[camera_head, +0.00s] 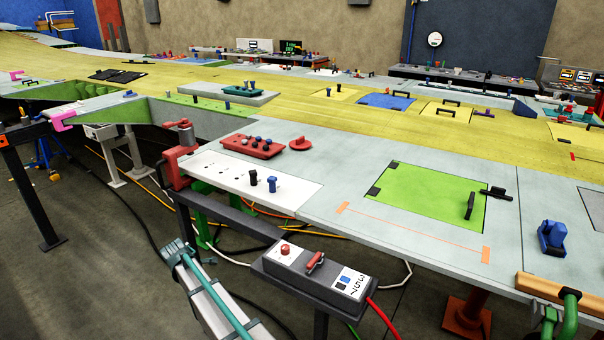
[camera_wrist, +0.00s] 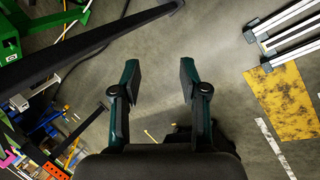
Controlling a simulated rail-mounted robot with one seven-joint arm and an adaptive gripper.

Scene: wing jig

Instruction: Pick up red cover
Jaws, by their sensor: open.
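A small round red cover-like piece with a raised knob (camera_head: 300,143) lies on the grey wing surface in the head view. It sits just right of a red tray (camera_head: 236,149) that holds several dark knobs. I cannot tell for sure that this round piece is the red cover. My gripper (camera_wrist: 159,72) is open and empty in the wrist view, with its two dark-and-teal fingers well apart. Only floor shows between the fingers. No red cover shows in the wrist view, and the gripper is apart from the round red piece.
A white plate (camera_head: 225,182) with two knobs lies in front of the red tray. A control box (camera_head: 311,285) with a red button and a red lever stands before the wing edge. A red clamp (camera_head: 175,170) grips that edge. A green panel (camera_head: 425,195) lies right.

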